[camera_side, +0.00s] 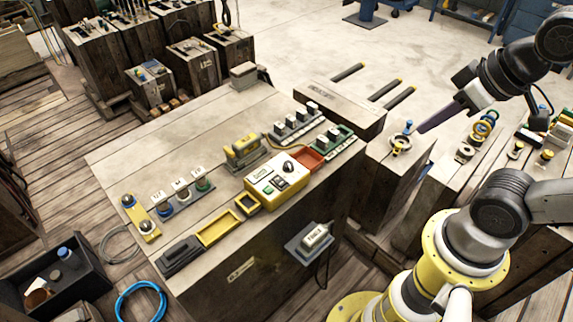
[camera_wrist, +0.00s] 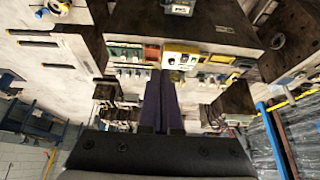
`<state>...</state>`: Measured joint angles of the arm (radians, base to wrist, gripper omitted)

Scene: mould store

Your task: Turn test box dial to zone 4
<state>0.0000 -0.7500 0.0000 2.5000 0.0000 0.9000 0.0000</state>
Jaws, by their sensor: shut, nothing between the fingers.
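The test box (camera_side: 268,190) is a yellow box with a pale top panel, standing on the near right part of the wooden bench in the side view. Its black round dial (camera_side: 289,167) is at the panel's far right corner; the zone it points to is too small to read. In the wrist view the yellow test box (camera_wrist: 181,48) shows upside down, beyond my fingertips. My gripper (camera_side: 421,130) is in the air to the right of the bench, well apart from the box. Its long dark fingers (camera_wrist: 161,72) are shut together and empty.
A red tray (camera_side: 308,160) and a green rack (camera_side: 338,139) sit right of the test box. A yellow device (camera_side: 243,150) with a cable stands behind it. Yellow trays (camera_side: 219,228) lie to its left. The bench's far left top is clear.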

